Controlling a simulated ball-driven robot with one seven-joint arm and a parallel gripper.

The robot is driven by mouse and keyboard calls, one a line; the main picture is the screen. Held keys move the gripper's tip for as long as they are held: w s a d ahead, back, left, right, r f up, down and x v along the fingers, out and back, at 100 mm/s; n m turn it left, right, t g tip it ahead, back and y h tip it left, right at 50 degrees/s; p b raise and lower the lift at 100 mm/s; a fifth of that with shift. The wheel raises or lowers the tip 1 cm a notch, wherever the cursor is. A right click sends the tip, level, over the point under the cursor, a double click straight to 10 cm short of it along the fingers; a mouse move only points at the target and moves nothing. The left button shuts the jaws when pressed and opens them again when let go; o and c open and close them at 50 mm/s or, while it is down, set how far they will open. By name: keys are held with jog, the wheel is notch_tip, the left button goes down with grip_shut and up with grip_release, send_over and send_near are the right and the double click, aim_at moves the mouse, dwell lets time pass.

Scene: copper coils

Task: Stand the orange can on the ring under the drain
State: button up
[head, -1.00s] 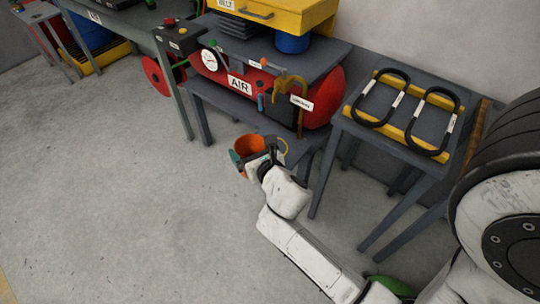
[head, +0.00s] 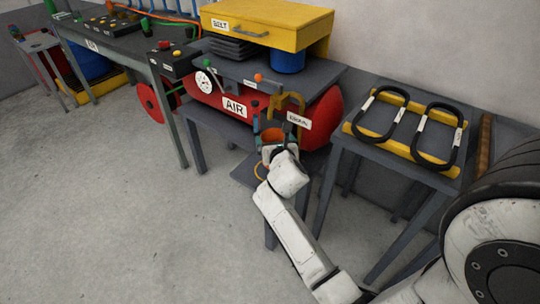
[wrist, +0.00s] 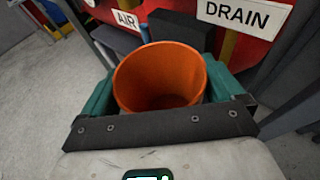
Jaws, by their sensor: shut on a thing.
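My gripper (head: 270,137) is shut on the orange can (head: 272,134). In the wrist view the can (wrist: 160,78) is upright, open at the top and looks empty, with a teal finger on each side. The red air tank (head: 213,101) with the DRAIN label (wrist: 245,14) is just beyond it. A yellow bent pipe (head: 301,101) comes down beside that label. A thin orange-yellow ring (head: 257,172) shows partly below the can, by the low grey shelf (head: 243,170); my arm hides the rest. The wrist view does not show the ring.
A grey table (head: 350,143) with two black handles on a yellow rack stands close on the right. Grey bench legs (head: 196,152) stand left of the can. A BELT drawer (head: 266,25) is above the tank. Open floor lies at left.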

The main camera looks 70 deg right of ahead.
jog(key=f, duration=0.1)
jog(key=w+d+f+b, duration=0.1)
jog(key=w+d+f, duration=0.1)
jog(key=f, duration=0.1)
jog(key=shift+w+b, duration=0.2)
jog(key=shift+b, duration=0.15)
jog(key=shift+f+b, duration=0.85)
jog(key=shift+f, duration=0.6)
jog(key=shift+f, duration=0.15)
jog(key=o, duration=1.2)
